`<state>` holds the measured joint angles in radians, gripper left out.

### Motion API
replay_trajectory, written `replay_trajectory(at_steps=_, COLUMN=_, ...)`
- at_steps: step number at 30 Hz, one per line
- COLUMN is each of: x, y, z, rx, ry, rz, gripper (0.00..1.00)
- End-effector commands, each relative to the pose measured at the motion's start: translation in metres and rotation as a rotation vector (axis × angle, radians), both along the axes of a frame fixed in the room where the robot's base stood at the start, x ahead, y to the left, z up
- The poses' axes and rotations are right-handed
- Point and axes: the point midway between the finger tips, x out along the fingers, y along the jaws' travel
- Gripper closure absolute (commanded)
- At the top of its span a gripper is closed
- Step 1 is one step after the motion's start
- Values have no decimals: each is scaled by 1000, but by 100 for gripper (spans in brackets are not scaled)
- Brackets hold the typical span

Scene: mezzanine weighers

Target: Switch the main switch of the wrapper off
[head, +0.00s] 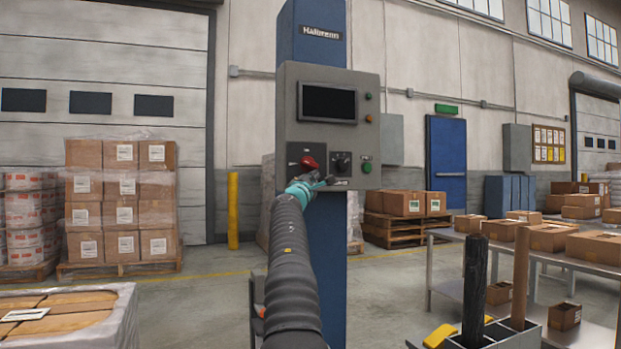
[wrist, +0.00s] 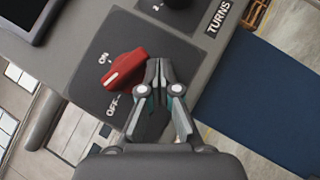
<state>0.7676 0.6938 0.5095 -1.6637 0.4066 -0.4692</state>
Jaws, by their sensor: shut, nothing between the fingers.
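The wrapper's grey control box (head: 290,105) is on a blue column (head: 312,50). Its red main switch (head: 308,162) shows near the lower left of the box, with my gripper (head: 325,181) just below and to its right. In the wrist view the red handle (wrist: 122,68) has a white mark at its lower left end, which points between the ON and OFF labels. My gripper (wrist: 158,66) is shut and empty, its fingertips close beside the handle's right end. I cannot tell whether they touch it.
A black knob (head: 342,162) and a green button (head: 367,168) lie right of the switch, below a dark screen (head: 327,102). A wrapped pallet load (head: 100,308) stands at the front left. A metal table (head: 455,237) with cartons is on the right.

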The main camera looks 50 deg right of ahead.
Motion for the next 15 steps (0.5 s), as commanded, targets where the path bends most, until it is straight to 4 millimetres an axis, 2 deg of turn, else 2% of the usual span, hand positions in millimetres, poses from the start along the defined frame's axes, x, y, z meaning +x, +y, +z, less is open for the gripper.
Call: replay_trajectory(at_steps=15, x=-6, y=-10, z=3, rx=0, ry=0, rz=-1, gripper=100)
